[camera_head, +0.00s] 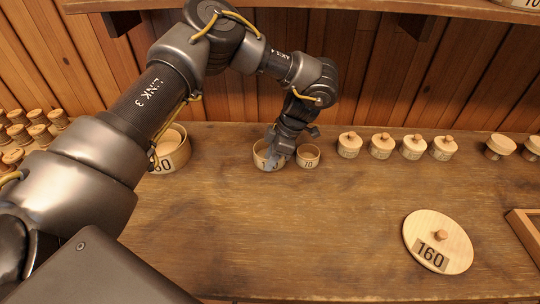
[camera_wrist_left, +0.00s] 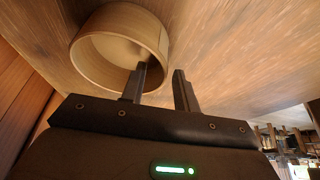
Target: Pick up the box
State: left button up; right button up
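A round, open wooden box (camera_head: 262,160) with a partly hidden number label stands at the middle back of the table. It also shows in the left wrist view (camera_wrist_left: 88,62) as a lidless pale cylinder. My left gripper (camera_head: 279,158) is at the right side of this box, its tip low near the rim. In the left wrist view its two fingers (camera_wrist_left: 160,82) are apart with nothing seen clamped between them. One finger overlaps the box's near wall and the other is to the right of it. I cannot tell whether they touch it. My right gripper is not in view.
A smaller box labelled 70 (camera_head: 308,156) stands close on the right. A larger box (camera_head: 172,152) is at left, partly behind my arm. Small lidded boxes (camera_head: 381,147) line the back. A round lid labelled 160 (camera_head: 438,242) lies front right. The table's middle is clear.

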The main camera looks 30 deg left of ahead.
pick_arm(q)
jog(key=shift+s+a+f, duration=0.1)
jog(key=shift+f, duration=0.25)
jog(key=shift+c, duration=0.2)
grip_shut()
jog(key=shift+r, duration=0.15)
